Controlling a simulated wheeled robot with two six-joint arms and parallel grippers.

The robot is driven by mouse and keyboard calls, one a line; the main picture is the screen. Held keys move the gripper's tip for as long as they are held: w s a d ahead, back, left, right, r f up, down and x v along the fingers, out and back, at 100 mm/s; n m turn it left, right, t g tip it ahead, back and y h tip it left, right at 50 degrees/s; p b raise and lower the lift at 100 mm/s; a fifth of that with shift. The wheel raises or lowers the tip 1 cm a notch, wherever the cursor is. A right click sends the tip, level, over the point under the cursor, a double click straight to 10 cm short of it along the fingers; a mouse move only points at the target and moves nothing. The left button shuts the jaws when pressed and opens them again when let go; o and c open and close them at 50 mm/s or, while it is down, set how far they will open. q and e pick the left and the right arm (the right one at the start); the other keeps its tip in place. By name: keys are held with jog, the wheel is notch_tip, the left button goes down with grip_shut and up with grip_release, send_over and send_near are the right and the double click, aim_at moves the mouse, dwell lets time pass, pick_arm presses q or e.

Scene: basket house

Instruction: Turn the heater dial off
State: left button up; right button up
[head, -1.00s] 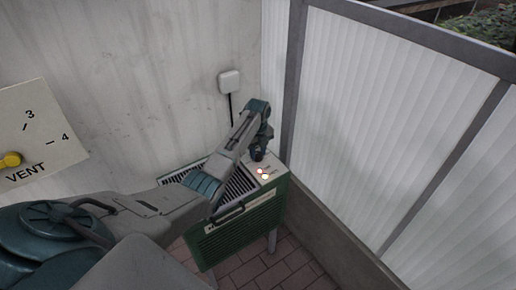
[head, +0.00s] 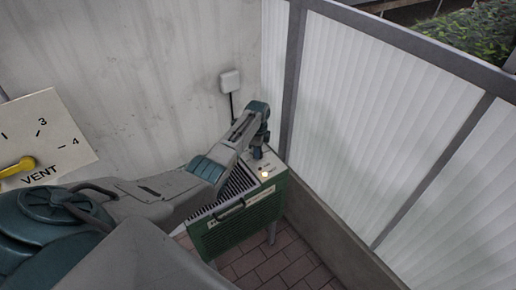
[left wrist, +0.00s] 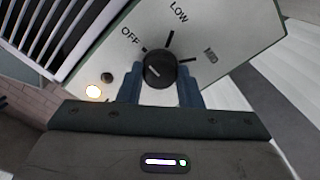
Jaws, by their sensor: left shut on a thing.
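The green heater (head: 243,219) stands in the corner, its top panel sloping and pale. In the left wrist view the black dial (left wrist: 158,69) sits on that panel (left wrist: 240,32), with OFF, LOW and a third label around it. My left gripper (left wrist: 159,84) is shut on the dial, one blue finger on each side. Which label the dial points at is hard to tell. One panel lamp (left wrist: 93,91) glows; the small round lamp (left wrist: 107,77) beside it is dark. In the head view my left arm hides the dial. My right gripper is not in view.
A frosted panel wall (head: 375,130) stands close on the right, above a low kerb. A white socket box (head: 230,81) with a cable is on the back wall. A VENT plate (head: 45,140) with a yellow handle (head: 17,167) is at the left. Brick floor shows below.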

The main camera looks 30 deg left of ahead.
pick_arm(q)
jog(key=shift+n, duration=0.3)
jog(key=o, duration=1)
jog(key=shift+r, duration=0.15)
notch_tip(320, 180, up, 11)
jog(key=shift+f+b, duration=0.2)
jog(key=shift+b, duration=0.25)
